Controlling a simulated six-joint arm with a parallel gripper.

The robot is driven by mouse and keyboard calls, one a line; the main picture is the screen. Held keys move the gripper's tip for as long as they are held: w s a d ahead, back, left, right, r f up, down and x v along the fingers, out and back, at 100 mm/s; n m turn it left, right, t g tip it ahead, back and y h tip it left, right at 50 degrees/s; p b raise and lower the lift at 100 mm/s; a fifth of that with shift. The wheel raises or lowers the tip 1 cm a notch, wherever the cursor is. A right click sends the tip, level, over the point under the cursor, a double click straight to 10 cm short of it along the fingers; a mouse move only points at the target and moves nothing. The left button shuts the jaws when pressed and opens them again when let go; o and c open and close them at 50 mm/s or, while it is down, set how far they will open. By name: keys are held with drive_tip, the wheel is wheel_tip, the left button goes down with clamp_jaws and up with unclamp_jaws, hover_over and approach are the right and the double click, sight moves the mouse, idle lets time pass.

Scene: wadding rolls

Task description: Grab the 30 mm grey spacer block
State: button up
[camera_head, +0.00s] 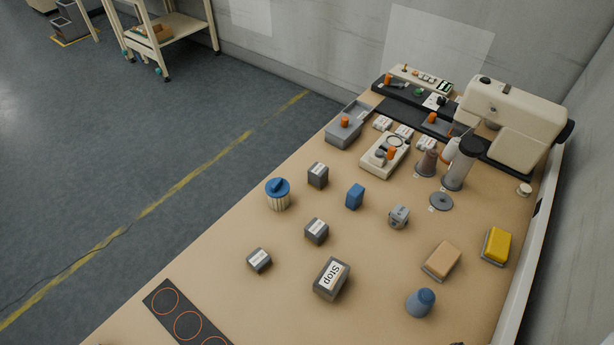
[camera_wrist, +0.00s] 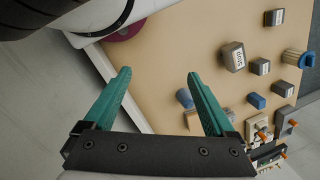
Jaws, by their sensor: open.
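Three small grey blocks with white labels stand on the table in the head view: one at the back (camera_head: 318,175), one in the middle (camera_head: 316,231) and one at the front left (camera_head: 259,260). Their label print is too small to read, so I cannot tell which is 30 mm. A larger grey block marked "Stop" (camera_head: 331,279) stands in front of them. In the wrist view the small blocks show at right (camera_wrist: 277,16), (camera_wrist: 260,66), (camera_wrist: 283,89), beyond the Stop block (camera_wrist: 234,57). My gripper (camera_wrist: 159,74) has teal fingers, open and empty, apart from all blocks.
A blue-lidded ribbed jar (camera_head: 278,195) and a blue block (camera_head: 355,196) stand near the small blocks. A blue bottle (camera_head: 420,302), tan block (camera_head: 442,260) and yellow block (camera_head: 497,246) lie to the right. A sewing machine (camera_head: 515,120) stands at the back. A black ringed plate (camera_head: 175,312) lies front left.

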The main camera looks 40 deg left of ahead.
drive_tip(key=w+a+f+n+h, duration=0.1)
drive_tip(key=w+a+n+h, duration=0.75)
drive_tip(key=n, duration=0.75)
drive_tip(key=n+t+y, duration=0.5)
drive_tip(key=n+t, duration=0.9)
drive_tip(key=n, duration=1)
approach(252, 263)
drive_tip(key=x, duration=1.1)
drive_tip(key=shift+w+d+f, duration=0.1)
drive_tip(key=shift+w+f, duration=0.1)
drive_tip(key=shift+w, duration=0.15)
clamp_jaws()
